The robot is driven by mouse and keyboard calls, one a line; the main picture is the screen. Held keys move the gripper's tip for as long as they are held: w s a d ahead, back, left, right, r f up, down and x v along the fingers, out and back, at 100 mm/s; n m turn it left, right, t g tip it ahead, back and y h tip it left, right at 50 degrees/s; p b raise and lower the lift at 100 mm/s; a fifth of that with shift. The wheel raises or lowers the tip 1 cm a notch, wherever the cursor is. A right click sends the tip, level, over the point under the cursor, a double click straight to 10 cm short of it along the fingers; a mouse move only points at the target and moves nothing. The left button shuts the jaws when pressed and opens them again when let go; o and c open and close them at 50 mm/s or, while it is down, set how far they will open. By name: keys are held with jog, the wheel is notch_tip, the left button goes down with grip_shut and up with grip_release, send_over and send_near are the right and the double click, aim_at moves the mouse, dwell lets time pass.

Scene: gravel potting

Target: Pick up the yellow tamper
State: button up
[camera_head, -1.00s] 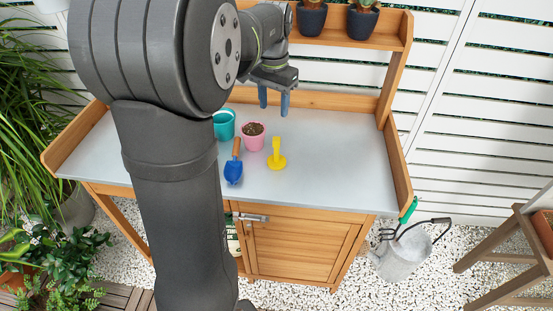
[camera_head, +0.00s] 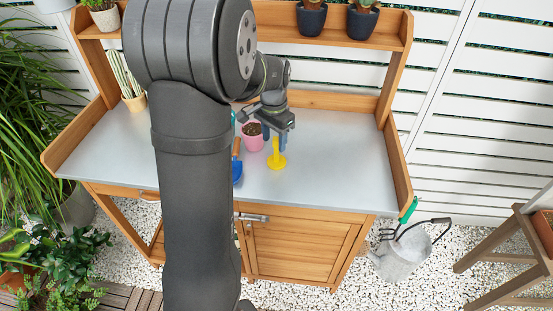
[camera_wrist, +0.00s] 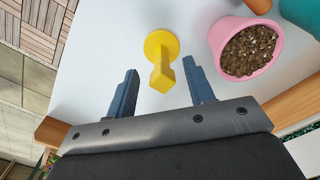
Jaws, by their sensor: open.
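The yellow tamper (camera_head: 277,158) stands upright on the grey bench top, with its round base down and its handle up. In the wrist view the tamper (camera_wrist: 161,62) lies just ahead of and between my two blue fingers. My gripper (camera_head: 277,138) is open and empty, close above and behind the tamper's handle in the head view. In the wrist view my gripper (camera_wrist: 162,90) has its fingers apart on either side of the handle's line. I cannot tell whether a finger touches the handle.
A pink pot of soil (camera_head: 253,138) stands just left of the tamper; it also shows in the wrist view (camera_wrist: 246,50). A blue trowel (camera_head: 237,171) and a teal pot (camera_wrist: 300,12) are near it. The bench top (camera_head: 340,170) is clear to the right.

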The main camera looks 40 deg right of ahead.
aim_at(276, 161)
jog(key=f, duration=0.3)
jog(key=d+f, duration=0.1)
jog(key=f, duration=0.1)
jog(key=shift+f, duration=0.15)
grip_shut()
jog(key=shift+r, duration=0.75)
notch_tip(276, 161, up, 3)
jog(key=shift+r, duration=0.1)
jog(key=s+d+r, duration=0.2)
jog(key=s+r, duration=0.4)
jog(key=s, duration=0.5)
jog(key=shift+s+r, duration=0.2)
